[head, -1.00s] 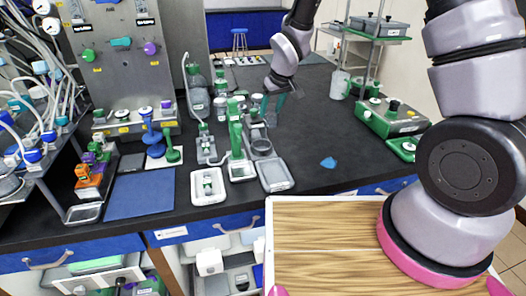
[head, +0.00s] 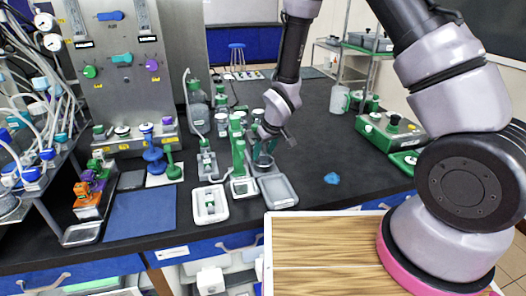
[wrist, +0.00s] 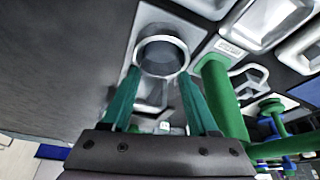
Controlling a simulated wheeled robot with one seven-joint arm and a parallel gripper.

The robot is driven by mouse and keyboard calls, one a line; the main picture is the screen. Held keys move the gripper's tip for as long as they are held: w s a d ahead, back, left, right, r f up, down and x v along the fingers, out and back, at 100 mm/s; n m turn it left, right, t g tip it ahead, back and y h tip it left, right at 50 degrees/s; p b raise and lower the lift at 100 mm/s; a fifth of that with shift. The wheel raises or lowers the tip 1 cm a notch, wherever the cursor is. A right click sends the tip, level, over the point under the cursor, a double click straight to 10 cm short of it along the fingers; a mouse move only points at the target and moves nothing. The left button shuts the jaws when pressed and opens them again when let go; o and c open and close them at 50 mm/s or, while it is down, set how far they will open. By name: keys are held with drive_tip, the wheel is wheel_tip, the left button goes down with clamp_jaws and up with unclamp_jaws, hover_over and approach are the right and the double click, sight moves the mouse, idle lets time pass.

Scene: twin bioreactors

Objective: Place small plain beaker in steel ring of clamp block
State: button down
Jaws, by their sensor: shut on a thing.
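My gripper (head: 263,158) reaches down with its teal fingers beside the green-posted clamp block (head: 239,158). In the wrist view the fingers are closed in on both sides of a small grey see-through beaker (wrist: 161,58) with a round rim. The clamp block's green post (wrist: 219,98) stands close to the right of the right finger. The beaker is at the place of the steel ring. The ring cannot be told clearly from the beaker's rim, and I cannot tell whether the beaker sits inside it.
A pale grey tray (head: 278,193) lies just in front of the gripper, and a white-framed block (head: 210,204) is to its left. Green-capped bottles stand behind.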

drive_tip(key=shift+f, duration=0.15)
drive_tip(key=shift+c, duration=0.8)
unclamp_jaws()
drive_tip(key=v, duration=1.2)
drive_tip(key=shift+r, duration=0.35)
